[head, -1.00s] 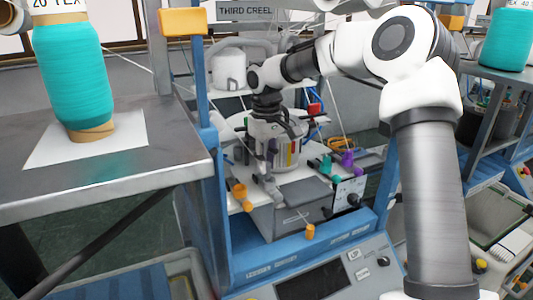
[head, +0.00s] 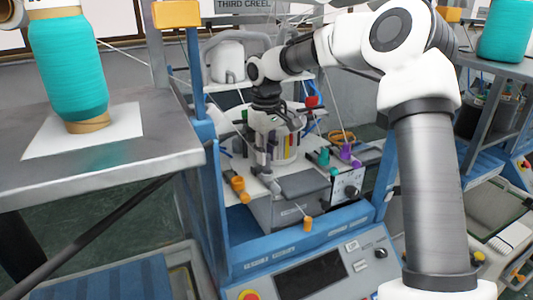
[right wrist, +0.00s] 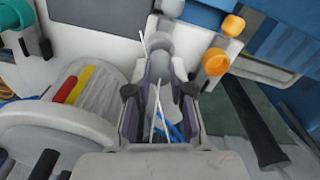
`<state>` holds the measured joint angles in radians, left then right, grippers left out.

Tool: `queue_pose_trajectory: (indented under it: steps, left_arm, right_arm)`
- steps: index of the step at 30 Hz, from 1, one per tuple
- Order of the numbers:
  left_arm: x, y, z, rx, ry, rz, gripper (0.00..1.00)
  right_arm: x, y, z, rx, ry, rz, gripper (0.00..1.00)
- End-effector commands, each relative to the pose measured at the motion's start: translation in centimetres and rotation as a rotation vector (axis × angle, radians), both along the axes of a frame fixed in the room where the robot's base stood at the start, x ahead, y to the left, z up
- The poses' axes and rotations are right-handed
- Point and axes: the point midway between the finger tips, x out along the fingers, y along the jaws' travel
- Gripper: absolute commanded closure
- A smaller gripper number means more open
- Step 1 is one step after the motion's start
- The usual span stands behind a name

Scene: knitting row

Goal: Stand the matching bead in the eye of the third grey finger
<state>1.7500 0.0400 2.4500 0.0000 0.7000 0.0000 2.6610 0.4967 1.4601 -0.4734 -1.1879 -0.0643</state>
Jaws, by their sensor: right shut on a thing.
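My right gripper (head: 264,166) points down over the machine, close to the grey upright parts (head: 274,187) at its left edge. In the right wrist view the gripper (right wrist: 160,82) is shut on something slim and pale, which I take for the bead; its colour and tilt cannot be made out. Just beyond the fingertips stand rounded grey parts (right wrist: 158,48), apparently the grey fingers; I cannot tell which is third, and no eye shows clearly. Whether the held piece touches them cannot be told. My left gripper is not in view.
Orange cups (head: 238,185) stand left of the gripper; one (right wrist: 216,62) shows in the wrist view. A round holder (right wrist: 92,108) with red and yellow strips stands beside the gripper. Green (head: 323,157) and purple (head: 346,151) parts lie right. A teal cone (head: 66,70) stands on the left table.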

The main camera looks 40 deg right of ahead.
Motion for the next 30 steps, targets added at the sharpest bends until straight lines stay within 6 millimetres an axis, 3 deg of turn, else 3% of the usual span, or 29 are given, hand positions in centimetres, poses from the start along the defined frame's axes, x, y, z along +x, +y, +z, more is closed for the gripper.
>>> queue_pose_trajectory:
  steps: [30]
  left_arm:
    - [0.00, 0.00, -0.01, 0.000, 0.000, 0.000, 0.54]
  right_arm:
    - [-0.54, 0.15, 0.03, 0.001, -0.001, -0.001, 0.92]
